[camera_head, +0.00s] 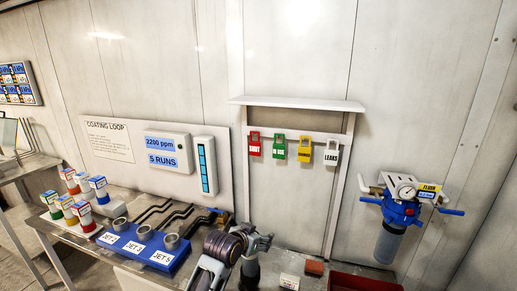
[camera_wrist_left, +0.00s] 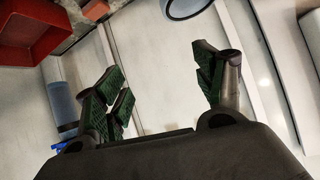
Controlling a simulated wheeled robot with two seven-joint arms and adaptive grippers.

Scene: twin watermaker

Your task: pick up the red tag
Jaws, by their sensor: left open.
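The red tag (camera_head: 254,144) hangs at the left end of a row of tags on the wall rail, under a small white shelf. It reads like "SHUT" in small print. My left gripper (camera_head: 262,240) is low in the head view, below the tag and apart from it. Its open, empty fingers (camera_wrist_left: 165,85) show in the left wrist view with pale wall behind them. The red tag cannot be made out in the left wrist view. My right gripper is in neither view.
Green (camera_head: 279,148), yellow (camera_head: 304,150) and white (camera_head: 331,152) tags hang beside the red one. A blue filter unit (camera_head: 400,210) is on the wall at right. A blue jet block (camera_head: 150,247) stands left of my gripper. A red bin (camera_head: 360,283) is at bottom right.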

